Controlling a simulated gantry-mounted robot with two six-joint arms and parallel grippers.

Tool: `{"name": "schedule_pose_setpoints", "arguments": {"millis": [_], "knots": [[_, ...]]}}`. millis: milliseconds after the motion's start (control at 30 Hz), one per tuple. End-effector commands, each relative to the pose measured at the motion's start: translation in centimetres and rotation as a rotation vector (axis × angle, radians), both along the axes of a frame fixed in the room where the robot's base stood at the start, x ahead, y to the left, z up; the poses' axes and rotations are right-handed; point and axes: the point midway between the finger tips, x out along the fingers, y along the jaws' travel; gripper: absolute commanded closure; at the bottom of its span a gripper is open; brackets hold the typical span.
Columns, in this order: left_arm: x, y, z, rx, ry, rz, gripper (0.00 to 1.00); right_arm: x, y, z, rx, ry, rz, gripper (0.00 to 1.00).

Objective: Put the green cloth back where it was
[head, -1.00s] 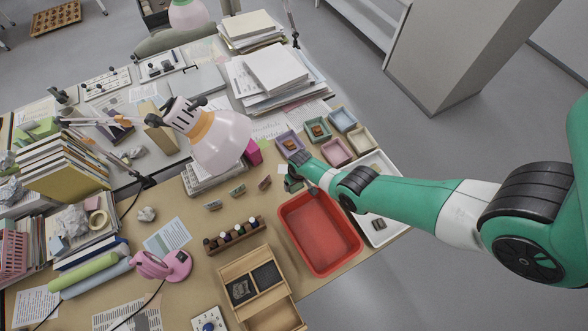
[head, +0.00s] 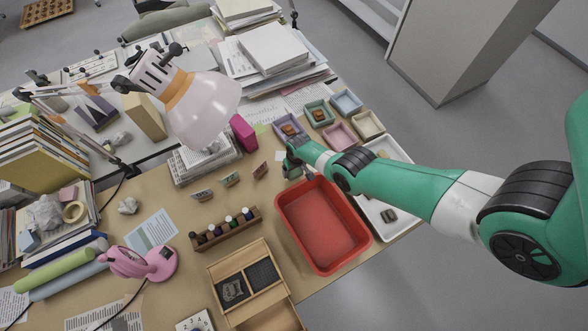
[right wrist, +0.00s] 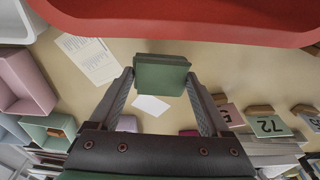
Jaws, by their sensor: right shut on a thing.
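In the head view my right gripper (head: 291,168) is just beyond the far left corner of the red tub (head: 341,262), and the cloth is small and hard to tell from the green arm there. A white card (right wrist: 151,105) lies on the table under the gripper in the wrist view. I cannot tell the cloth's exact height above the table. My left gripper is not in view.
Small coloured trays (head: 340,135) stand beyond my right arm, and a white tray (head: 400,226) lies partly under it. Numbered stands (head: 261,170), a bottle rack (head: 226,230) and a wooden box (head: 245,258) are left of the tub. The lamp (head: 205,108) overhangs the table.

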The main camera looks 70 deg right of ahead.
Motion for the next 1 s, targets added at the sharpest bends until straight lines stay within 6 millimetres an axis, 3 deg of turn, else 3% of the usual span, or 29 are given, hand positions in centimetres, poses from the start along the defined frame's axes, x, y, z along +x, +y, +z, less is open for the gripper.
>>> {"name": "schedule_pose_setpoints", "arguments": {"millis": [233,633,667,767,1000], "knots": [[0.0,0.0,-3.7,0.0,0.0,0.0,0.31,0.0,0.0,-3.7,-0.001,-0.001,0.0,0.89],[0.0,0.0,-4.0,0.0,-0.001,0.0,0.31,0.0,0.0,-4.0,0.0,0.0,0.0,0.89],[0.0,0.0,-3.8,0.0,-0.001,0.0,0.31,0.0,0.0,-3.9,0.0,0.0,0.0,0.15],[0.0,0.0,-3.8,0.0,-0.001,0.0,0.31,0.0,0.0,-3.8,0.0,0.0,0.0,0.0],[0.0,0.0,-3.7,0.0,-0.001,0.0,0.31,0.0,0.0,-3.7,0.0,0.0,0.0,0.0]]}}
